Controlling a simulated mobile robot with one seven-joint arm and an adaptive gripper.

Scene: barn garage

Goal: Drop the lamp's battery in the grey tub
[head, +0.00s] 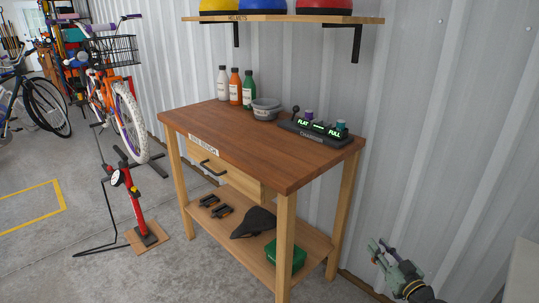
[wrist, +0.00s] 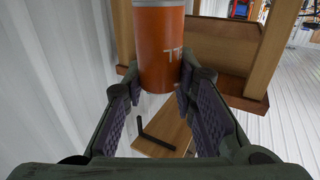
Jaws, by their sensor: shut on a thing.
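My gripper (head: 383,246) is at the lower right of the head view, beside the bench and below its top. I cannot make out the battery in the head view. The grey tub (head: 266,112) stands on the bench top, in front of the bottles and well away from my gripper. I cannot pick out the lamp.
The wooden workbench (head: 220,131) carries several bottles (head: 234,87) and a charging station (head: 314,134) marked FLAT and FULL. A helmet shelf (head: 290,18) hangs above. A red pump (head: 132,205) stands left on the floor. The corrugated wall is close behind.

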